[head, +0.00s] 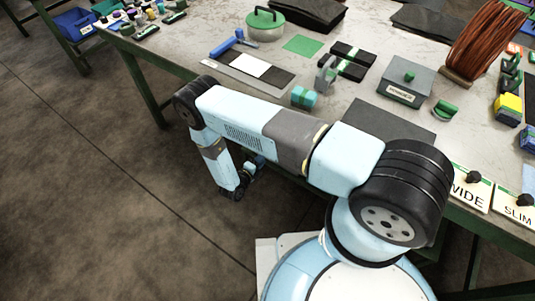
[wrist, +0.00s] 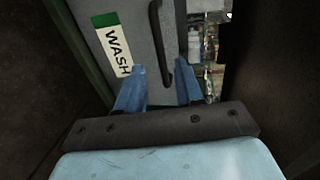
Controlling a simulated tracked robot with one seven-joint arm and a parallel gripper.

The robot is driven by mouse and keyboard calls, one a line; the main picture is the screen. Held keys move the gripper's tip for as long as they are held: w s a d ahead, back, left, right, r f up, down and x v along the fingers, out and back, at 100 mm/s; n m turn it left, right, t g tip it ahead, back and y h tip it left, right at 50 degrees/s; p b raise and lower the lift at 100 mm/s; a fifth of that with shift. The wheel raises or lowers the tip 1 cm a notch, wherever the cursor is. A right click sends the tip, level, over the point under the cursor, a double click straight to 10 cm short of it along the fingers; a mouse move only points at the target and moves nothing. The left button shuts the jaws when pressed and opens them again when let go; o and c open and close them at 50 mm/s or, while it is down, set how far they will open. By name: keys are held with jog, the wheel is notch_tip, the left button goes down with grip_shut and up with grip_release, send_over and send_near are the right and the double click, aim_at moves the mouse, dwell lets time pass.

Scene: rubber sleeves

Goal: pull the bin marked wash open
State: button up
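In the wrist view, the grey front of the bin marked wash (wrist: 135,25) is close ahead, with its green and white WASH label (wrist: 114,45) turned on its side. A dark bar handle (wrist: 157,35) runs down the front to the right of the label. My gripper (wrist: 159,88) has its two blue fingers apart, with the handle's lower part between them, nearer the right finger. I cannot tell whether either finger touches it. In the head view my arm reaches down beside the table edge, and the bin is hidden.
Right of the bin front, a gap shows small mixed items (wrist: 208,45); I cannot tell whether they lie inside the bin. Dark surfaces flank both sides. The green-framed table (head: 345,85) holds tools, boxes and a copper coil (head: 485,40). The floor (head: 90,180) at left is clear.

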jog(key=shift+x, duration=2.65)
grip_shut()
jog(key=shift+s, duration=0.1)
